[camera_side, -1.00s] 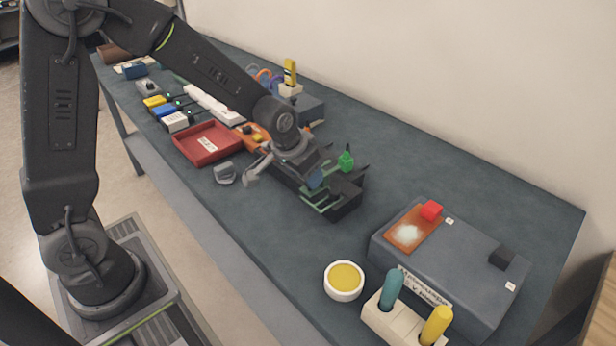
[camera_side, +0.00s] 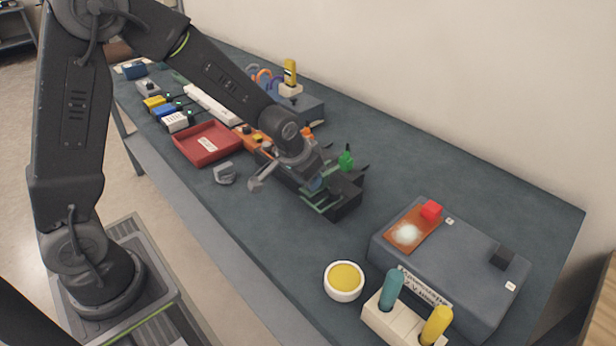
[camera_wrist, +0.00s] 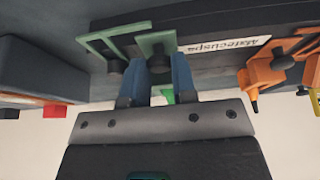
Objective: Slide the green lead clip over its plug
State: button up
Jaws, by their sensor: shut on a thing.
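My gripper (camera_wrist: 160,68) points at the black fixture, and its two blue fingers are closed on a green piece (camera_wrist: 157,42), which looks like the green lead clip. A dark round knob shows at the fingers. Another green bracket (camera_wrist: 99,45) is beside it on the left. In the side view my gripper (camera_side: 314,184) is low at the black fixture (camera_side: 345,196) with green strips, and the arm hides part of it. A green upright piece (camera_side: 346,158) stands at its back. The plug is not clearly visible, so I cannot tell how the clip sits on it.
Orange parts (camera_wrist: 270,75) are close to the right of my fingers in the wrist view. A red tray (camera_side: 207,143) and a grey bracket (camera_side: 224,174) are left of the fixture. A grey box (camera_side: 465,275), yellow-filled bowl (camera_side: 344,282) and holder (camera_side: 390,322) are at right.

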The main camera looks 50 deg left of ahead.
grip_shut()
jog(key=shift+w, duration=2.05)
jog(key=o, duration=0.8)
grip_release()
jog(key=shift+o, duration=0.2)
jog(key=shift+s+r, duration=0.1)
jog(key=v, duration=1.3)
jog(key=shift+r, duration=0.3)
